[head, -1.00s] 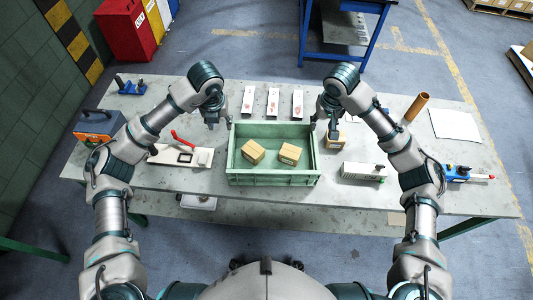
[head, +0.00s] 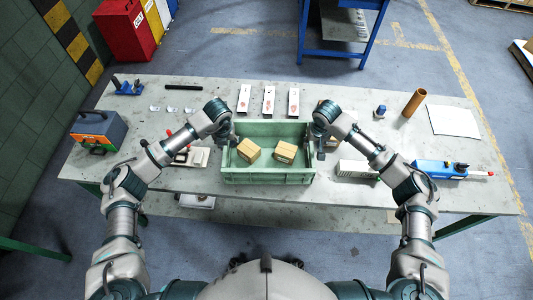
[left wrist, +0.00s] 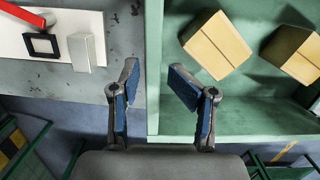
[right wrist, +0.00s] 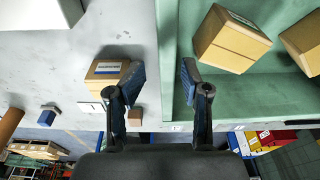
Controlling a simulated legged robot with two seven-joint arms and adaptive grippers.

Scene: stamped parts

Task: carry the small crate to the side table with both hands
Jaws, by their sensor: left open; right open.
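The small green crate (head: 268,177) sits on the grey workbench (head: 350,215), with two cardboard boxes (head: 248,151) (head: 285,152) inside. My left gripper (head: 229,150) is open at the crate's left end. In the left wrist view its fingers (left wrist: 153,70) lie on either side of the crate's end wall (left wrist: 153,35). My right gripper (head: 320,150) is open at the right end. In the right wrist view its fingers (right wrist: 161,68) also straddle the end wall (right wrist: 167,30). Whether either gripper touches the wall I cannot tell. A blue table (head: 362,5) stands beyond the bench.
Near the crate lie several white boxes (head: 269,100), a white block (head: 356,169) and a part-hidden cardboard box (right wrist: 108,72). A toolbox (head: 98,132) is at left. A brown tube (head: 414,103) and a blue tool (head: 440,169) are at right. Open floor separates bench and blue table.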

